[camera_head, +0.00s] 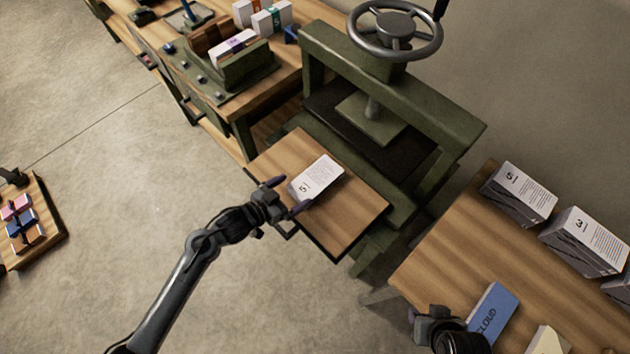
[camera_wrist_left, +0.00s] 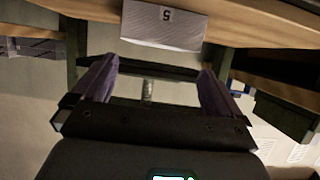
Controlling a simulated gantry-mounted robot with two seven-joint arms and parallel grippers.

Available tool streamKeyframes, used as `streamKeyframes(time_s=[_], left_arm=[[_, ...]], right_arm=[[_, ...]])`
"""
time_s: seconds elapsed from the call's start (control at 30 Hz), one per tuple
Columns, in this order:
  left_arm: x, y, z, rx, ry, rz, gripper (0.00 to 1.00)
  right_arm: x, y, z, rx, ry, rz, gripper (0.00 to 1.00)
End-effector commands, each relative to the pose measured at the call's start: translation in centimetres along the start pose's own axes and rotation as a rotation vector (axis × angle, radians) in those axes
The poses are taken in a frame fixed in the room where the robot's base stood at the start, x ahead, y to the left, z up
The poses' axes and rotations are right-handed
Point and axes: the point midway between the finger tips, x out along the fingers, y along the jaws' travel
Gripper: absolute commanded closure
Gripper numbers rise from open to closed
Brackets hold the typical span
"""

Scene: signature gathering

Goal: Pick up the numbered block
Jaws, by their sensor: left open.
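The numbered block (camera_head: 317,177), a white page stack marked 5, lies on the small wooden shelf (camera_head: 345,215) in front of the green press. In the left wrist view the block (camera_wrist_left: 165,24) shows its edge at the top, beyond my fingertips. My left gripper (camera_head: 285,201) is at the shelf's near edge, close beside the block; its purple fingers (camera_wrist_left: 155,85) are spread with nothing between them. My right gripper (camera_head: 428,318) is at the bottom, over the right table near a blue block; its fingers are mostly hidden.
The green press (camera_head: 440,110) with a round handwheel (camera_head: 395,30) stands behind the shelf. The right table (camera_head: 470,250) holds page stacks marked 5 (camera_head: 522,192) and 3 (camera_head: 585,240) and a blue CLOUD block (camera_head: 490,315). A workbench (camera_head: 285,75) is at the back left.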

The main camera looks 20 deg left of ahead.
Motion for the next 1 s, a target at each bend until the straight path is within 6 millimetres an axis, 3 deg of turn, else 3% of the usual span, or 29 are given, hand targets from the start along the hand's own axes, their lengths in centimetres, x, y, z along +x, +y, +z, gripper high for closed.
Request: streamKeyframes(time_s=[0.13,0.43,0.7,1.0], left_arm=[[1.9,0.1,0.0,-0.001,0.001,0.001,0.00],[3.7,0.2,-0.1,-0.002,-0.001,0.001,0.00],[7.1,0.3,-0.3,-0.001,-0.001,0.000,0.00],[7.9,0.3,-0.3,-0.001,-0.001,0.001,0.00]], right_arm=[[0.3,0.0,0.0,0.000,0.003,0.000,0.57],[0.5,0.0,0.0,0.000,0.004,0.000,0.57],[1.1,-0.1,0.2,0.001,0.005,-0.002,0.57],[1.1,-0.1,0.2,0.003,0.005,-0.003,0.57]])
